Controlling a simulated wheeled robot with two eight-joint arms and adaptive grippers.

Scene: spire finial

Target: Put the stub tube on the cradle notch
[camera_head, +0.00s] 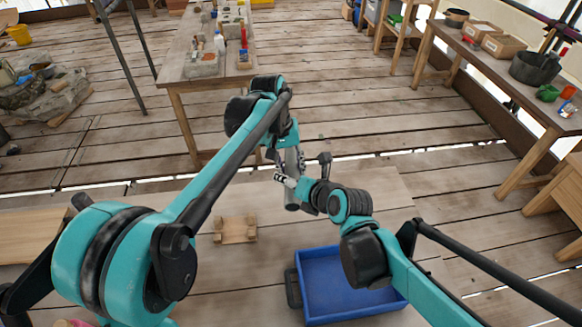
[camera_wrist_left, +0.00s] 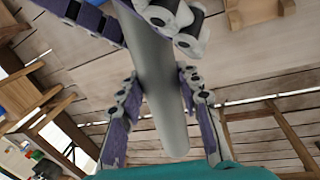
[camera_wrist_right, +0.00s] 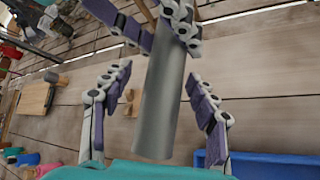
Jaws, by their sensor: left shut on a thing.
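The stub tube (camera_head: 291,161) is a plain grey cylinder, held steeply above the table between my two grippers. My left gripper (camera_head: 282,156) is shut on it; in the left wrist view its fingers lie close along both sides of the tube (camera_wrist_left: 162,75). My right gripper (camera_head: 293,182) is around the tube below the left one. In the right wrist view its fingers stand open on either side of the tube (camera_wrist_right: 163,110), with a gap at the left finger. The cradle (camera_head: 236,230) is a small wooden block with raised ends, lying on the table left of the tube, empty.
A blue tray (camera_head: 306,318) stands on the table in front, right of the cradle, with a dark object (camera_head: 292,288) at its left side. The tabletop (camera_head: 385,190) is clear around the cradle. Other benches with tools and boxes stand farther back.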

